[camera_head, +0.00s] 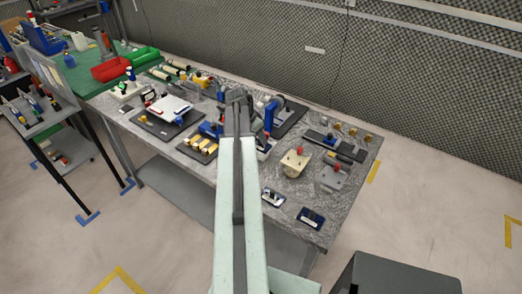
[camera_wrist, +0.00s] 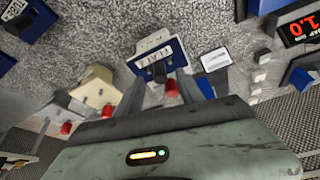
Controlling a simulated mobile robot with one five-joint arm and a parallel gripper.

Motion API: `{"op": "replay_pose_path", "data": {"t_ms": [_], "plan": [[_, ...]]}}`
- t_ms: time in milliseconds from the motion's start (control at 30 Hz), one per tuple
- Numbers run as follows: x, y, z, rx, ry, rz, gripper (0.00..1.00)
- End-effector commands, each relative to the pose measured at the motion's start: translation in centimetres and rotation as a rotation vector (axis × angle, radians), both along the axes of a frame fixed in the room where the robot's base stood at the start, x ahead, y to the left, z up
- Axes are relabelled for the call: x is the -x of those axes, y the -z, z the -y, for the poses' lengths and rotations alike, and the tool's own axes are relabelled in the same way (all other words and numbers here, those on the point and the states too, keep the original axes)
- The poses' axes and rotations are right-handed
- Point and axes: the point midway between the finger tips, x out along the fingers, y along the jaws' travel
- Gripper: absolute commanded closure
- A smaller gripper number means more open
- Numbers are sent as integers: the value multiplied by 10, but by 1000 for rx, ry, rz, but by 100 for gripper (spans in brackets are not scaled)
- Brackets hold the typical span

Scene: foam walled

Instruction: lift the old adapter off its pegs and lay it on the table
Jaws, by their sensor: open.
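I cannot tell for sure which part is the old adapter, and no pegs can be made out. A cream block with a red knob (camera_head: 293,164) stands on the right half of the table, beside a grey block with a red knob (camera_head: 333,178). The cream block also shows at the left of the wrist view (camera_wrist: 95,85). My gripper (camera_head: 237,94) is open and empty, raised over the middle of the table. In the wrist view a red knob (camera_wrist: 172,88) shows near its fingers, apparently below them; what carries that knob is mostly hidden.
The speckled grey table (camera_head: 232,200) is crowded. A blue upright (camera_head: 270,114) stands close right of my gripper. Yellow blocks (camera_head: 199,145) lie left of my arm. Two small dark-framed items (camera_head: 272,197) (camera_head: 311,217) lie near the front edge, with some bare tabletop around them.

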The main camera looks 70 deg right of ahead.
Motion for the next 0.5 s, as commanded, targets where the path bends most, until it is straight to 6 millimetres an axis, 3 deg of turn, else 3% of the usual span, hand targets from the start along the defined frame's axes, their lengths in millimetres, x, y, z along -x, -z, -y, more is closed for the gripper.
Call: {"op": "replay_pose_path", "data": {"t_ms": [33,267,433,500], "plan": [[1,14,3,0,0,0,55],[2,10,4,0,0,0,55],[3,10,4,0,0,0,100],[3,10,4,0,0,-1,100]]}}
